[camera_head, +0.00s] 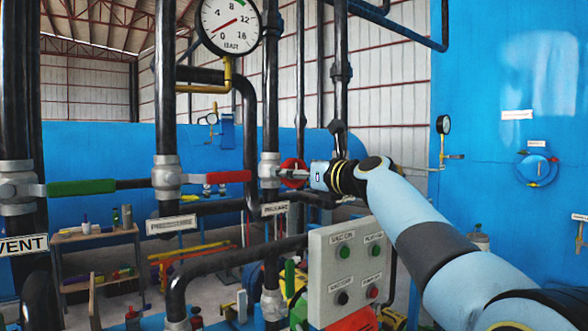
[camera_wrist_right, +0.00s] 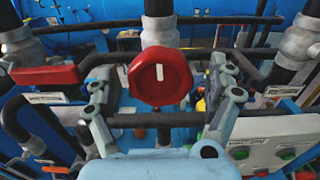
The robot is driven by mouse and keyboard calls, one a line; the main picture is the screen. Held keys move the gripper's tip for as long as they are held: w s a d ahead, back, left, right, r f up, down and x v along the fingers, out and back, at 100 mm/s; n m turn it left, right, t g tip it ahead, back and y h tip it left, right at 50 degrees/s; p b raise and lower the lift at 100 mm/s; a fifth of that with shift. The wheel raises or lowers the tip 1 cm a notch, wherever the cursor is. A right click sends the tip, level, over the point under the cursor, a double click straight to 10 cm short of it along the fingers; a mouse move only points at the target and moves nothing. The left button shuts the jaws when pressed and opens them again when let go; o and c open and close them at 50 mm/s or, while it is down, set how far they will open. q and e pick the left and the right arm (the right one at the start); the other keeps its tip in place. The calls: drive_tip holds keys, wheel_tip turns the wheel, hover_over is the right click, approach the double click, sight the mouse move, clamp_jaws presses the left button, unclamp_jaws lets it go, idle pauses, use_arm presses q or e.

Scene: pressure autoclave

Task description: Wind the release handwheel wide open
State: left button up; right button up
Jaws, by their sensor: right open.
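The red release handwheel (camera_head: 293,166) sits on the pipe valve above the RELEASE label (camera_head: 274,209). My right arm comes in from the right and its gripper (camera_head: 290,174) is right at the wheel, partly covering it. In the right wrist view the red handwheel (camera_wrist_right: 172,84) faces the camera, with a white mark pointing up. My right gripper (camera_wrist_right: 161,84) is open there, one finger on each side of the wheel, with gaps visible. How deep the fingertips reach around the rim I cannot tell. My left gripper is not in view.
A pressure gauge (camera_head: 230,24) hangs above, its red needle near the low end. A green lever (camera_head: 81,187) and a red lever (camera_head: 229,177) are left of the wheel. A button panel (camera_head: 352,265) stands below my right arm. Dark pipes crowd the area.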

drive_tip(key=shift+w+a, duration=0.45)
drive_tip(key=shift+w, duration=0.15)
drive_tip(key=c, duration=1.2)
